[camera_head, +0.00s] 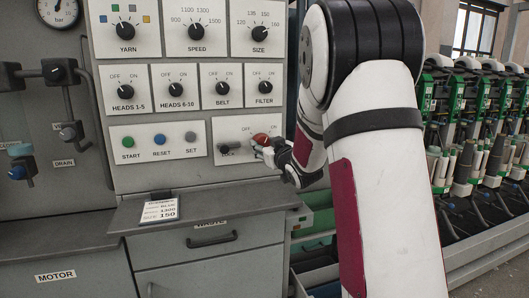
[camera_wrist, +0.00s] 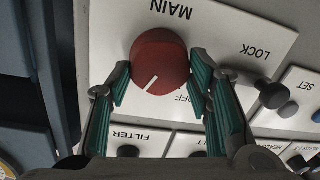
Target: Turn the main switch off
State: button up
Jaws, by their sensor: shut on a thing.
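The main switch is a red round knob (camera_head: 260,139) on a white plate (camera_head: 232,128) at the lower right of the grey panel. In the wrist view, which is upside down, the red knob (camera_wrist: 160,58) shows with a white pointer line slanting to the lower left. The word MAIN is above it; OFF is below, partly covered by a finger. My gripper (camera_wrist: 160,84) is shut on the knob, one green-padded finger on each side. In the head view my gripper (camera_head: 273,147) reaches in from the right.
A dark LOCK knob (camera_head: 228,148) sits left of the switch and also shows close to a finger in the wrist view (camera_wrist: 271,94). The FILTER (camera_head: 264,87) and BELT (camera_head: 222,88) knobs are above. A ledge with a card (camera_head: 160,210) juts out below.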

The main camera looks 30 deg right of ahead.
jog(key=n+b, duration=0.6)
jog(key=shift+w+a+f+g+b, duration=0.1)
jog(key=shift+a+f+g+b, duration=0.05)
jog(key=shift+g+b, duration=0.2)
jog(key=n+b, duration=0.7)
jog(key=b, duration=0.1)
jog(key=shift+a+h+b, duration=0.1)
jog(key=shift+h+b, duration=0.2)
jog(key=shift+h, duration=0.1)
jog(key=shift+n, duration=0.4)
jog(key=o, duration=1.2)
jog(key=shift+c, duration=0.2)
jog(key=v, duration=1.2)
